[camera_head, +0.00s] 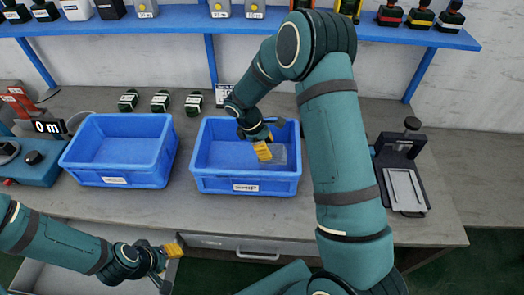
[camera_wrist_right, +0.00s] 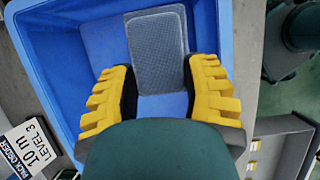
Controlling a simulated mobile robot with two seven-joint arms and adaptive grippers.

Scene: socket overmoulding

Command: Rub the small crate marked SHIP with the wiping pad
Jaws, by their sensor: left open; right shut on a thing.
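Two small blue crates stand on the bench, a left one (camera_head: 115,174) and a right one (camera_head: 215,180). Each has a white front label, too small for me to read, so I cannot tell which is marked SHIP. My right gripper (camera_head: 264,150) reaches into the right crate. In the right wrist view my right gripper (camera_wrist_right: 160,75) is shut on a grey meshed wiping pad (camera_wrist_right: 157,40). The pad also shows as a pale patch inside the right crate (camera_head: 279,155). Whether it touches the crate is unclear. My left gripper (camera_head: 173,250) is open and empty, low before the bench.
A black device with a pale plate (camera_head: 404,188) is at the right, and a blue instrument (camera_head: 35,165) at the left. A blue shelf (camera_head: 170,22) runs above. An open drawer (camera_head: 80,245) is below the bench.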

